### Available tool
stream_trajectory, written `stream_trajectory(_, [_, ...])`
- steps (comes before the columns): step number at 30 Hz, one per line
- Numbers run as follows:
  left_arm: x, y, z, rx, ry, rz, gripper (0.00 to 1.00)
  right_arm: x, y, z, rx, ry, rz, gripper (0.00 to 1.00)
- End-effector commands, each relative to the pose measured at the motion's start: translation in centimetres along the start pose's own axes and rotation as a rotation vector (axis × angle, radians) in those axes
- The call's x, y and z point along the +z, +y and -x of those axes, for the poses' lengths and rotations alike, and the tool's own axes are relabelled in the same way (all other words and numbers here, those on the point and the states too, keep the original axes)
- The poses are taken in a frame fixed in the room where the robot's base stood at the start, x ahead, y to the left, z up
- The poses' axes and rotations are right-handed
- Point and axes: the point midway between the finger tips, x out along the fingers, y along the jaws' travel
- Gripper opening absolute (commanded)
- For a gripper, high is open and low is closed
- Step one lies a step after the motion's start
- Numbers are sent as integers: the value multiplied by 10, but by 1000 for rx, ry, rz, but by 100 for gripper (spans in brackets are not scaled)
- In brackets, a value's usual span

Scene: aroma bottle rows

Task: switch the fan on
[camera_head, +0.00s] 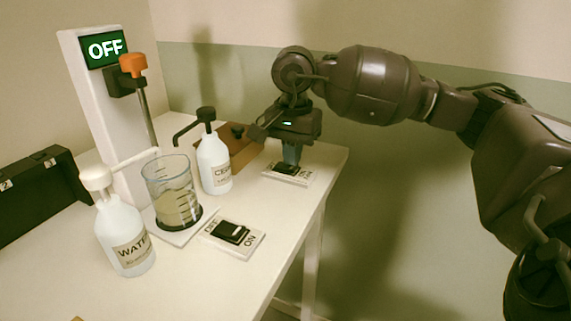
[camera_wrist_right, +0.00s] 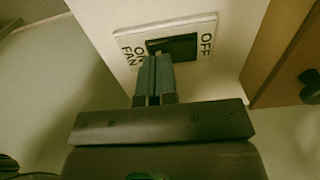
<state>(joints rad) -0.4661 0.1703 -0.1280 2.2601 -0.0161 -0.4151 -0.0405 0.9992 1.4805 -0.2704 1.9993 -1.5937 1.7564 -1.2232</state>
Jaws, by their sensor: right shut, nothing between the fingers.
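The fan switch is a white plate (camera_wrist_right: 150,32) with a black rocker (camera_wrist_right: 182,46). In the wrist view its labels read OFF at the right and ON and FAN at the left. In the head view the same switch plate (camera_head: 302,180) lies near the table's far right edge, partly hidden by my gripper. My right gripper (camera_head: 291,163) points down at it, shut and empty. In the wrist view the closed fingertips (camera_wrist_right: 154,62) are over the ON side of the rocker; I cannot tell whether they touch. My left gripper is not in view.
Another switch (camera_head: 233,233) lies nearer on the white table. A beaker (camera_head: 168,185), a water bottle (camera_head: 122,240) and a second pump bottle (camera_head: 214,165) stand left of it. A white column (camera_head: 95,120) bears a sign (camera_head: 105,49) reading OFF. A brown box (camera_head: 240,150) is behind.

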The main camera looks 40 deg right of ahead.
Motion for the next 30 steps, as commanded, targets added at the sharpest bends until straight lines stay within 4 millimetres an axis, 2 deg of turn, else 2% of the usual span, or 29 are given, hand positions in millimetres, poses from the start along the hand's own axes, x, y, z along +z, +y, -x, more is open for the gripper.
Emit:
stream_trajectory(23, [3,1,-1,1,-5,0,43,0,0,-10,1,0,0,0])
stream_trajectory(30, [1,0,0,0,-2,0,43,0,0,1,-3,1,0,0])
